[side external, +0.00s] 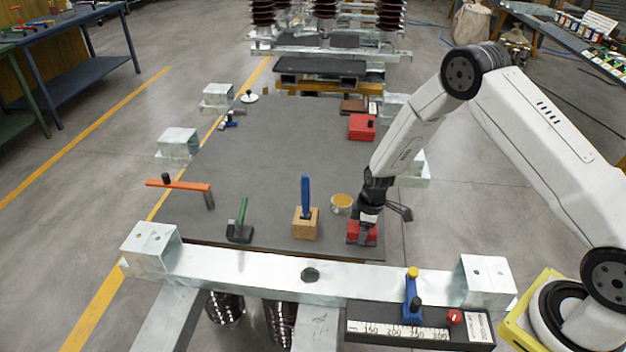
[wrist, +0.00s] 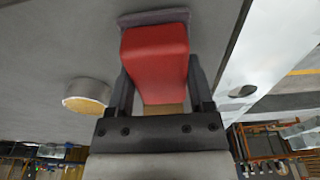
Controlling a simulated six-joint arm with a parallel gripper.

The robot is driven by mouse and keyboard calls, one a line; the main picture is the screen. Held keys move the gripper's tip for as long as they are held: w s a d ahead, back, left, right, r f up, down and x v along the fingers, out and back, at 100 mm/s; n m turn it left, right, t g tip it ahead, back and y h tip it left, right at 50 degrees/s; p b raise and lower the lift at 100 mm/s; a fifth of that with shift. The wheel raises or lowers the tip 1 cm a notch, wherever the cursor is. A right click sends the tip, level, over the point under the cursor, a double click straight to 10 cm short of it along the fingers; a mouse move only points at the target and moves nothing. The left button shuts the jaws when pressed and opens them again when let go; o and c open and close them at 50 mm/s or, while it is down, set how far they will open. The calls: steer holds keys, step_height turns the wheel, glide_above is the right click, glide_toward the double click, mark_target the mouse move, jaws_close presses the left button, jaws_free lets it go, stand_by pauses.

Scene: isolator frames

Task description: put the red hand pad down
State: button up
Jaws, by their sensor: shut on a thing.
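The red hand pad (side external: 354,231) is at the front right of the grey mat, below my gripper (side external: 361,228). In the wrist view the red pad (wrist: 157,55) fills the space between the two fingers of my gripper (wrist: 160,92), which is shut on it. A darker grey layer (wrist: 154,17) shows along the pad's far edge. The pad is at or just above the mat; I cannot tell whether it touches. My wrist hides part of the pad in the side view.
A yellow-topped tin (side external: 342,203) stands just left of the pad, and shows in the wrist view (wrist: 87,97). A wooden block with a blue handle (side external: 306,222) and a green-handled tool (side external: 240,230) stand farther left. A red box (side external: 362,127) lies behind. The mat's middle (side external: 280,150) is clear.

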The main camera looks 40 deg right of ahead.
steer(key=shift+f, duration=0.2)
steer(key=o, duration=1.1)
steer(key=shift+r, duration=0.15)
steer(key=shift+s+d+r, duration=0.15)
steer(key=shift+r, duration=1.85)
steer(key=shift+s+d+r, duration=0.2)
steer(key=shift+r, duration=1.8)
steer(key=shift+s+d+r, duration=0.15)
steer(key=shift+r, duration=1.85)
steer(key=s+a+r+m, duration=0.1)
steer(key=s+r+m, duration=0.2)
steer(key=s, duration=0.2)
steer(key=s+a+r+m+t, duration=0.1)
steer(key=s+a+r+m, duration=0.1)
steer(key=s, duration=0.4)
steer(key=s+a+r+m+h, duration=0.1)
steer(key=s+r+m, duration=0.3)
steer(key=s, duration=0.2)
steer(key=shift+a+r+t, duration=0.3)
steer(key=shift+r, duration=0.1)
